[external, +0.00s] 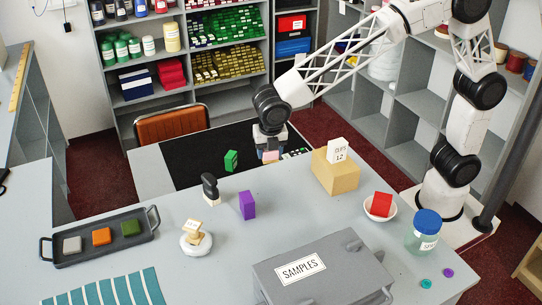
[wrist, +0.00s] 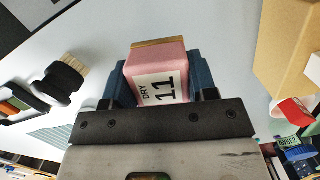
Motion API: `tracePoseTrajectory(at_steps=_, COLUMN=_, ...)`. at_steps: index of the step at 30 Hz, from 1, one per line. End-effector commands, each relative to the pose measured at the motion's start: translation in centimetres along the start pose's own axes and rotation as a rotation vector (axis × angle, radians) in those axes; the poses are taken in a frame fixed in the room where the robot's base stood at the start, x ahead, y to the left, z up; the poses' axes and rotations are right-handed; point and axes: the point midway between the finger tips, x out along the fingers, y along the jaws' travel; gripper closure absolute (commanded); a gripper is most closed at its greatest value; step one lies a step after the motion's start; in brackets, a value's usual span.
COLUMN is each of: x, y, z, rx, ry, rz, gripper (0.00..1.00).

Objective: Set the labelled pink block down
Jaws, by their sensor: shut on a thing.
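The pink block (wrist: 158,75) is held between the two blue fingers of my gripper (wrist: 160,88). Its near face has a white label (wrist: 158,90) reading "DRY 11", and a tan strip runs along its far edge. In the external view, my gripper (external: 270,150) points down near the back edge of the grey counter, and a small part of the pink block (external: 270,156) shows below it. I cannot tell how high the block is above the surface.
A tan box (external: 335,175) bearing a white labelled block (external: 338,150) stands to the right. A purple block (external: 248,205) and black-handled brush (external: 210,186) stand in front, left. A green block (external: 231,160) stands behind left. Counter (external: 300,215) between purple block and tan box is clear.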

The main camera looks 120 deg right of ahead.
Motion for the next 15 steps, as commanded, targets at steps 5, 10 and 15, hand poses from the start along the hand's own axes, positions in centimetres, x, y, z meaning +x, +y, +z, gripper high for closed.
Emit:
tracePoseTrajectory(at_steps=5, x=0.0, y=-0.5, z=-1.1, rx=-0.010, ry=0.000, rz=0.002, gripper=0.70)
tracePoseTrajectory(at_steps=10, x=0.0, y=-1.5, z=-3.5, rx=-0.030, ry=0.000, rz=0.005, gripper=0.70)
tracePoseTrajectory(at_steps=15, x=0.1, y=-3.2, z=-7.0, rx=-0.059, ry=0.000, rz=0.009, gripper=0.70)
